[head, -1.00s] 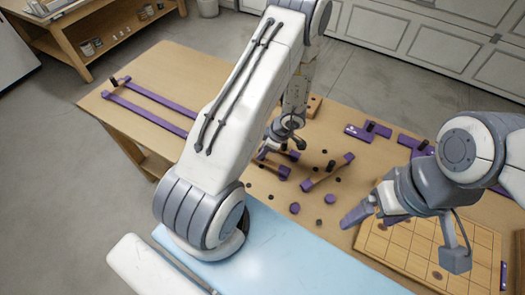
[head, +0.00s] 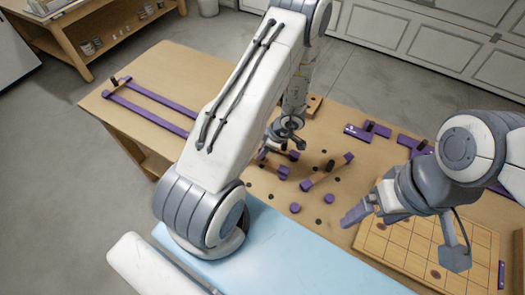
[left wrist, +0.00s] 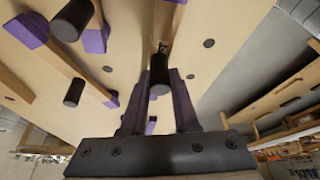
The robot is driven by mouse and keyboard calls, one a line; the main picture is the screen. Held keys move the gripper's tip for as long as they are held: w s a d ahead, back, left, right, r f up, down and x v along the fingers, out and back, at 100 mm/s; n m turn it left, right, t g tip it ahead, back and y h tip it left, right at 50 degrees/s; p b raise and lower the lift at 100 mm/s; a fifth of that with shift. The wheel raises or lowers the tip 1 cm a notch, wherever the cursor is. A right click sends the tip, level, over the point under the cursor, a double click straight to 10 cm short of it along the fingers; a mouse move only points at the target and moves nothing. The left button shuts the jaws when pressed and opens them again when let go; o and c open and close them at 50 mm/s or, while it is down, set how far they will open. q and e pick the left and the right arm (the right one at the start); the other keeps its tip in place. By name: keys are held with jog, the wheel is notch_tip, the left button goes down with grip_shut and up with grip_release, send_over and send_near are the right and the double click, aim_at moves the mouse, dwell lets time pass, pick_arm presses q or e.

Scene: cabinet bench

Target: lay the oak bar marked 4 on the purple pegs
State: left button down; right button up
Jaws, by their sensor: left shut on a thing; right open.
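My left gripper (head: 272,150) is low over the bench, partly behind its own arm. In the left wrist view its fingers (left wrist: 159,92) are shut on an upright black knob (left wrist: 159,72), with a narrow wooden bar (left wrist: 163,22) beyond it. No number is legible, so I cannot tell which bar is marked 4. A wooden bar with purple ends (head: 328,172) lies just right of the left gripper. Two short purple pegs (head: 295,208) (head: 329,198) stand on the bench in front. My right gripper (head: 372,214) is open and empty over the near right side.
A gridded wooden board (head: 405,250) lies at the right, below my right gripper. Long purple strips (head: 150,112) lie at the far left. Purple pieces (head: 367,131) lie toward the back right. A light blue mat (head: 275,255) covers the front. Several small dark discs dot the bench.

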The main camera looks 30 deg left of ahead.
pick_arm(q)
jog(key=shift+f, duration=0.35)
dwell(0.5)
jog(key=shift+f, duration=0.2)
dwell(0.4)
jog(key=shift+f, duration=0.3)
jog(key=shift+f, duration=0.2)
dwell(0.5)
dwell(1.1)
jog(key=shift+c, duration=1)
grip_release()
